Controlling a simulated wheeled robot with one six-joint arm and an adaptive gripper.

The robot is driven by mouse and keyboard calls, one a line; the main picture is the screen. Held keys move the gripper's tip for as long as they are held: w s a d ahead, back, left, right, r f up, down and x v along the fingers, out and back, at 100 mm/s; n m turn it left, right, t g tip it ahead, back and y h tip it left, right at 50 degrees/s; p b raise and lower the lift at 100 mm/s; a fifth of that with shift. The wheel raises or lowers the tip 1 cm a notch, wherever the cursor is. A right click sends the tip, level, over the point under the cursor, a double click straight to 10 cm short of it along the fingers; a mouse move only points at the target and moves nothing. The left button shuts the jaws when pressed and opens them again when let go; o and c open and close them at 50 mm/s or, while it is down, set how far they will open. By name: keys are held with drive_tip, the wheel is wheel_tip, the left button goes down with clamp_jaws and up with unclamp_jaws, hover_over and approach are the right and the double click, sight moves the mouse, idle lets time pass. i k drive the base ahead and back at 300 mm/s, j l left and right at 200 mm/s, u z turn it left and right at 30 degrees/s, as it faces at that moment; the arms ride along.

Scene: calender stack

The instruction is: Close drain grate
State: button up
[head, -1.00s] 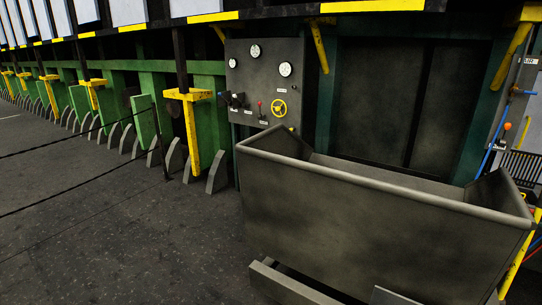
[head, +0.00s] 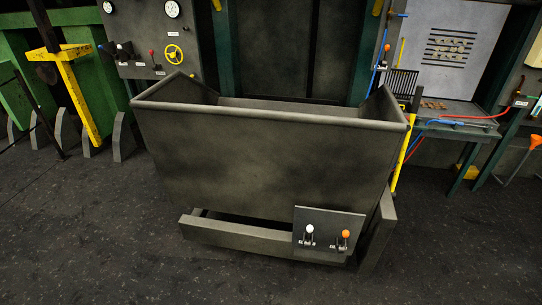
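No drain grate can be made out for certain in the head view. A dark slatted rack (head: 402,83) stands upright at the left end of the workbench, and a light panel with dark slots (head: 449,47) is behind the bench; I cannot tell whether either is the grate. A large grey metal bin (head: 265,155) fills the middle, open at the top, its inside floor hidden by the front wall. A small plate with a white-knobbed lever (head: 309,230) and an orange-knobbed lever (head: 345,235) is at its lower right. My gripper is not in view.
A control panel (head: 146,38) with gauges and a yellow handwheel (head: 174,54) stands behind the bin at left. A workbench (head: 460,128) with a red hose is at right. A yellow post (head: 80,95) stands left. The dark floor in front is clear.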

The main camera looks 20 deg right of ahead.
sight(399, 70)
drive_tip(key=z, duration=1.55)
drive_tip(key=i+l, duration=0.2)
drive_tip(key=i, duration=0.3)
drive_tip(key=i+l, duration=0.15)
drive_tip(key=i, duration=0.3)
drive_tip(key=i+l, duration=0.2)
drive_tip(key=i, duration=0.3)
drive_tip(key=i+l, duration=0.2)
drive_tip(key=i, duration=0.25)
drive_tip(key=i+l, duration=0.2)
drive_tip(key=i, duration=0.3)
drive_tip(key=i+l, duration=0.15)
drive_tip(key=i, duration=0.35)
drive_tip(key=i+l, duration=0.2)
drive_tip(key=i, duration=1.6)
